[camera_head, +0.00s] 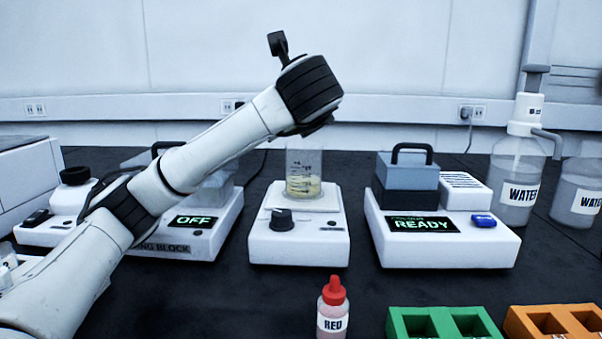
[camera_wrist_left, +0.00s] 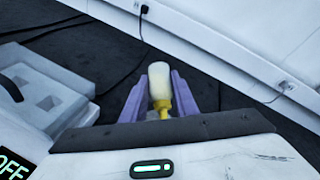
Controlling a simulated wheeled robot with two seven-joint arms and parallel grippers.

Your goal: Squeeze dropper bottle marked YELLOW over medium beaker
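The medium beaker (camera_head: 304,172) is clear and graduated, holds a shallow pale yellow liquid, and stands upright on the middle white device. My left gripper's purple fingers (camera_wrist_left: 162,88) are shut on a dropper bottle (camera_wrist_left: 159,80) with a whitish body and yellow cap. The bottle is tilted, its cap end nearer the wrist camera; its label is not visible. My right gripper is not in view.
A RED dropper bottle (camera_head: 333,309) stands in front of the middle device (camera_head: 299,243). Green (camera_head: 398,325) and orange (camera_head: 515,324) racks are at the front right. A READY device (camera_head: 440,252) stands right, an OFF device (camera_head: 223,232) left. WATER bottles (camera_head: 517,165) are far right.

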